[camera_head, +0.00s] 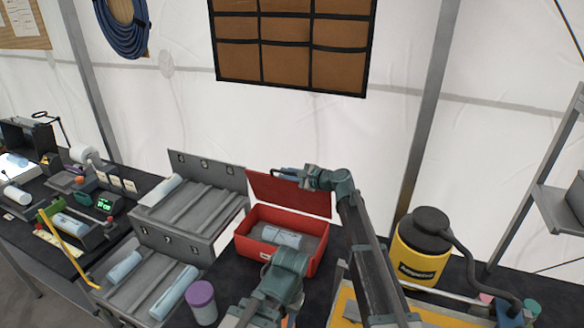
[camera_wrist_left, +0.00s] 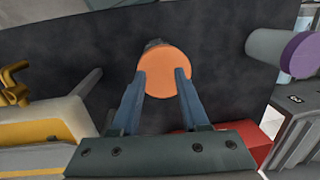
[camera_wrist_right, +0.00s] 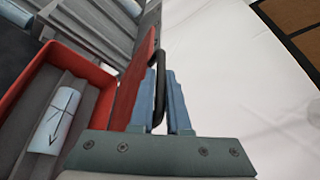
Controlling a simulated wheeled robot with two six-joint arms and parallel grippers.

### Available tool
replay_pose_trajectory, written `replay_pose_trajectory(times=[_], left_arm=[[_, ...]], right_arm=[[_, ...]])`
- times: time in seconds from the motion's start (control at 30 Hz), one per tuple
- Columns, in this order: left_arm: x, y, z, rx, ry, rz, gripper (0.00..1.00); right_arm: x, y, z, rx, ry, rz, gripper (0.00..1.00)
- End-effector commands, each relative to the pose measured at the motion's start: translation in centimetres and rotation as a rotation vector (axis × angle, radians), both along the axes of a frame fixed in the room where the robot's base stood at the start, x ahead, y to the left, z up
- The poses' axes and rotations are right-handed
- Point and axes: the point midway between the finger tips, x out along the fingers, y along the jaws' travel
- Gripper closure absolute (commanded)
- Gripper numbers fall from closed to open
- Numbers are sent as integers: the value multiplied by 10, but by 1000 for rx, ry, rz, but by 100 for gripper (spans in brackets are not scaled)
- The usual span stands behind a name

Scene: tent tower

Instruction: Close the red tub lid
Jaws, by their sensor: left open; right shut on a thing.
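The red tub (camera_head: 318,255) stands on the dark table, with a pale blue roll (camera_head: 275,236) inside. Its red lid (camera_head: 300,195) stands open and upright at the tub's back edge. My right gripper (camera_head: 287,173) is at the lid's upper left edge. In the right wrist view its fingers (camera_wrist_right: 160,95) are shut on the lid's black handle (camera_wrist_right: 160,75), beside the red lid (camera_wrist_right: 130,90). My left arm is in front of the tub. In the left wrist view my left gripper (camera_wrist_left: 162,74) is open, its fingertips near an orange-topped cylinder (camera_wrist_left: 165,85); contact is unclear.
Grey ribbed cases (camera_head: 195,165) holding pale rolls stand open left of the tub. A purple-lidded jar (camera_head: 201,300) stands at the front. A yellow canister (camera_head: 420,255) with a black hose is at the right. The tent wall is behind the lid.

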Motion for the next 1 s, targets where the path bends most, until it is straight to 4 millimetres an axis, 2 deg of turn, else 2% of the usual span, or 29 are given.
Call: replay_pose_trajectory(times=[0.03,0.2,0.63,0.67,0.7,1.0], left_arm=[[0,0,-5,0,0,-1,55],[0,0,-10,1,0,-2,55],[0,0,-10,1,0,-2,55],[0,0,-10,1,0,-2,55],[0,0,-10,1,0,-2,55],[0,0,-10,1,0,-2,55]], right_arm=[[-10,2,-5,2,1,-1,100],[-23,7,-10,2,2,-1,100],[-25,8,-10,1,3,-2,100],[-25,8,-10,1,3,-2,82],[-25,8,-10,1,3,-2,74],[-26,8,-10,0,1,-1,73]])
